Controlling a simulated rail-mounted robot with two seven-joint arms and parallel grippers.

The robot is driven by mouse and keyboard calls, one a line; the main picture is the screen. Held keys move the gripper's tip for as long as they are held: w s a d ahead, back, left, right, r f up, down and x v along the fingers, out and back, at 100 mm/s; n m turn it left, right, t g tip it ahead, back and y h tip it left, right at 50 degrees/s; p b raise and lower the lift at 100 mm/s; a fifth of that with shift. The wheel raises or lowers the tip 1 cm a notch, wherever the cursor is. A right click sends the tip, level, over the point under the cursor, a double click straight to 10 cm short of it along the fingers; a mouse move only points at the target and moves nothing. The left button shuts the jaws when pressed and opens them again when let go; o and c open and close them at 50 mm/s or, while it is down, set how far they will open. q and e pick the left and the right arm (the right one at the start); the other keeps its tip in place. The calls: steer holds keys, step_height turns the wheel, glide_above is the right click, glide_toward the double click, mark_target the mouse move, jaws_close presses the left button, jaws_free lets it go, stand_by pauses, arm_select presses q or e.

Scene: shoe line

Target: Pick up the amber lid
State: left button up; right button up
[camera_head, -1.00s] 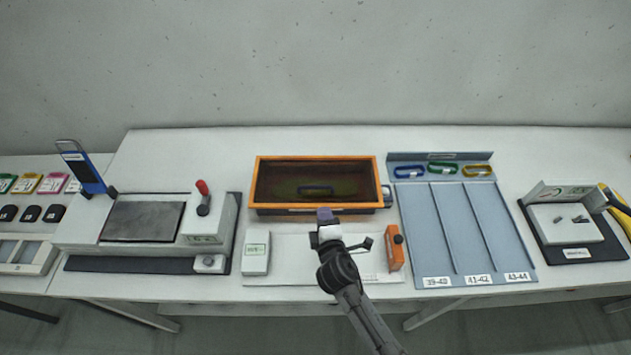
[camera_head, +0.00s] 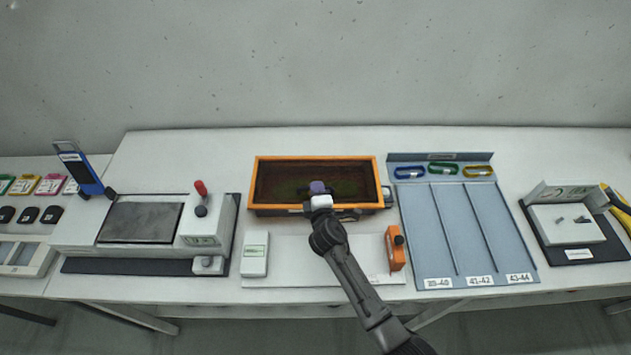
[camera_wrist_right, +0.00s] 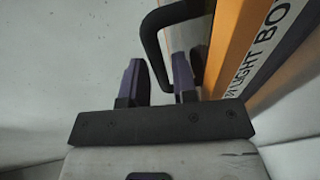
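The amber lid (camera_head: 350,178) is a dark see-through amber panel lying in the orange frame of the light box (camera_head: 253,185). Its black handle (camera_wrist_right: 150,45) shows in the right wrist view as a bent bar. My right gripper (camera_head: 318,188) is over the front middle of the lid and hides the handle in the head view. In the right wrist view the purple fingers of this gripper (camera_wrist_right: 158,80) are apart, and the near part of the handle reaches between them. Whether they touch it I cannot tell. My left gripper is out of view.
A white box (camera_head: 255,254) and an orange device (camera_head: 395,248) stand in front of the light box. A blue-grey sorting tray (camera_head: 465,235) is to the right. A press-like machine (camera_head: 205,225) with a red-topped lever is to the left. The table behind the box is clear.

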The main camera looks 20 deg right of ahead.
steer(key=shift+w, duration=0.1)
jaws_close()
steer(key=shift+r, duration=0.1)
stand_by(1.3)
